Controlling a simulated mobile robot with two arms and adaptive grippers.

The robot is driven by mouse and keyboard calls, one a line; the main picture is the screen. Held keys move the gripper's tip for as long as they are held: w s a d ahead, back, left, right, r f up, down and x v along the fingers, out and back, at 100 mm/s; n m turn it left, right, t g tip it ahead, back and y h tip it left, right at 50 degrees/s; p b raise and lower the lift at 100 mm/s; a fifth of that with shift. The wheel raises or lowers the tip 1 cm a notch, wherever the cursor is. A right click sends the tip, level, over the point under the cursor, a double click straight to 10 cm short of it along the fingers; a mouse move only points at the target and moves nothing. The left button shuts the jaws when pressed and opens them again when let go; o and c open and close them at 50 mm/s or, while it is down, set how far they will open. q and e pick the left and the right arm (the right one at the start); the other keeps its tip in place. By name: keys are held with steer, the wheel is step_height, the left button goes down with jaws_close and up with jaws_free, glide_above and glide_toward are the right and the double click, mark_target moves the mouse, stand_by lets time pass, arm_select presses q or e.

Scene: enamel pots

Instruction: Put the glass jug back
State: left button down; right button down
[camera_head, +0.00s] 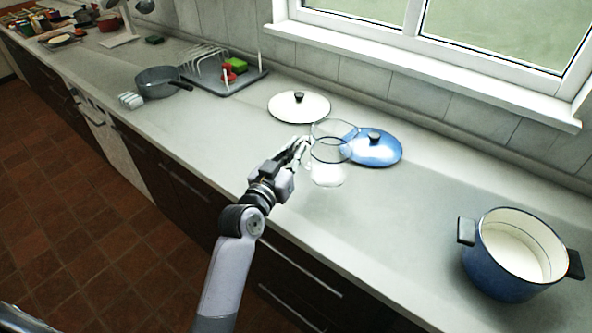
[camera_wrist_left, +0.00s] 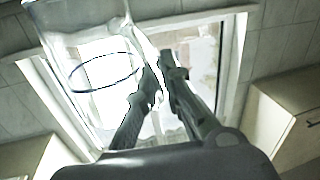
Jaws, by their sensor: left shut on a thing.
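The glass jug (camera_head: 328,163) is clear, with a dark rim line, and appears upright at the middle of the counter in the head view. My left gripper (camera_head: 303,147) is at its left side, shut on it. I cannot tell whether the jug's base touches the counter. In the left wrist view the jug (camera_wrist_left: 100,45) fills the upper left, and my left gripper's fingers (camera_wrist_left: 165,72) are close together at its side wall. My right gripper is in neither view.
A blue lid (camera_head: 385,150) lies just right of the jug, and a cream lid (camera_head: 290,106) lies behind it. A blue pot (camera_head: 500,285) stands at the right. A grey pan (camera_head: 155,83) and a dish rack (camera_head: 225,85) stand left. The counter between jug and pot is clear.

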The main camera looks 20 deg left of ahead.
arm_select(q)
steer(key=shift+f+b, duration=0.35)
steer(key=shift+f, duration=2.45)
steer(key=shift+f, duration=0.15)
steer(key=c, duration=1.7)
jaws_free()
steer(key=shift+s, duration=0.1)
steer(key=shift+s+a+b, duration=0.25)
steer(key=shift+s+a, duration=0.05)
steer(key=shift+s, duration=1.65)
steer(key=shift+s+a+b, duration=0.3)
steer(key=shift+s, duration=1.65)
steer(key=shift+s+a+b, duration=0.25)
steer(key=shift+s+a, duration=0.05)
steer(key=shift+s, duration=1.65)
